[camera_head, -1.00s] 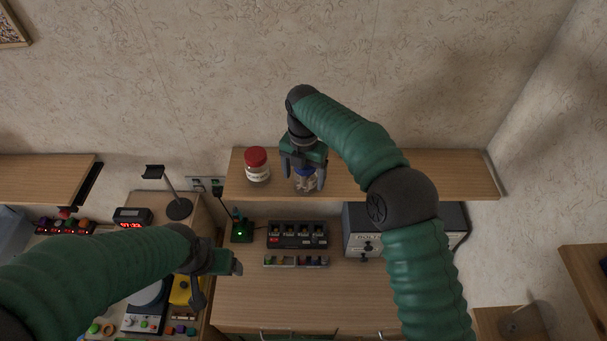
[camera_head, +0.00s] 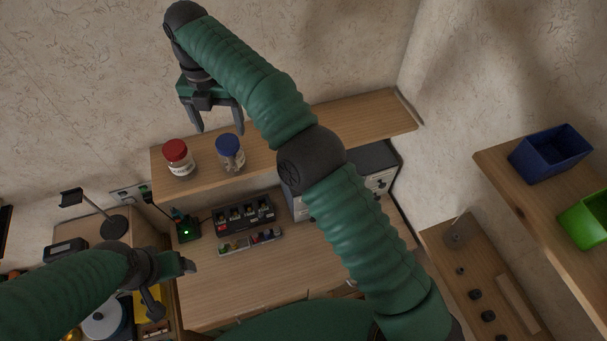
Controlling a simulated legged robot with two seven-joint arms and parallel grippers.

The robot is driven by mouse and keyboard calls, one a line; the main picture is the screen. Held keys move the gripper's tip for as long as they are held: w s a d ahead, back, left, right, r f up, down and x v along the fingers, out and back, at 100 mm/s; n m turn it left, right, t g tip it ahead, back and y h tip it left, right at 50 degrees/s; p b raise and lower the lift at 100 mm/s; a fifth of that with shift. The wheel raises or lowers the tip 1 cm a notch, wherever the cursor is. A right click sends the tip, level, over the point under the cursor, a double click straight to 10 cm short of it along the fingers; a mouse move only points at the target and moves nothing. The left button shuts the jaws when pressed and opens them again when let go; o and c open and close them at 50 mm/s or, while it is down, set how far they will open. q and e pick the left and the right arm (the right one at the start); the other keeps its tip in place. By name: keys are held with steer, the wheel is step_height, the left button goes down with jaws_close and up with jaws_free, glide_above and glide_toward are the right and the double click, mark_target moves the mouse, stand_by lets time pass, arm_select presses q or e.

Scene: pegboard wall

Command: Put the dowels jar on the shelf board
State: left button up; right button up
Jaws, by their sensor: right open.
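A clear jar with a blue lid (camera_head: 231,154) stands upright on the wooden shelf board (camera_head: 345,126). It appears to be the dowels jar, with tan contents; its label is not readable here. My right gripper (camera_head: 220,128) is open and empty, its fingers pointing down just above and behind the blue lid, clear of the jar. A jar with a red lid (camera_head: 180,160) and a pale label stands to its left on the same board. My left gripper (camera_head: 173,287) is low at the left, its fingers apart with nothing between them.
Below the board, a workbench (camera_head: 230,285) holds a black organiser (camera_head: 244,213) and a green-lit device (camera_head: 187,229). A grey cabinet is partly hidden behind my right arm. Blue (camera_head: 550,155) and green (camera_head: 588,220) bins sit at right. The board's right part looks clear.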

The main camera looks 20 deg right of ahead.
steer(key=shift+d+f+m, duration=0.15)
steer(key=shift+d+m, duration=0.1)
steer(key=shift+m, duration=0.45)
steer(key=s+d+f+m+t, duration=0.1)
steer(key=s+d+f+m, duration=0.6)
steer(key=s+d+m, duration=0.3)
steer(key=s+d+f+m+t, duration=0.1)
steer(key=s+d+f+m, duration=0.6)
steer(key=s+m, duration=0.8)
steer(key=d+m, duration=0.2)
steer(key=m, duration=0.2)
steer(key=shift+s+d+f+m+t, duration=0.2)
steer(key=shift+s+d+m+t, duration=0.05)
steer(key=shift+d+m+t, duration=0.1)
steer(key=shift+w, duration=0.1)
steer(key=s+b+x, duration=0.3)
steer(key=b+x, duration=1)
steer(key=b, duration=0.1)
steer(key=s+f+b+x, duration=0.1)
steer(key=s+b+x, duration=0.2)
steer(key=b+x, duration=1)
steer(key=shift+b+x, duration=0.4)
steer(key=shift+x, duration=0.4)
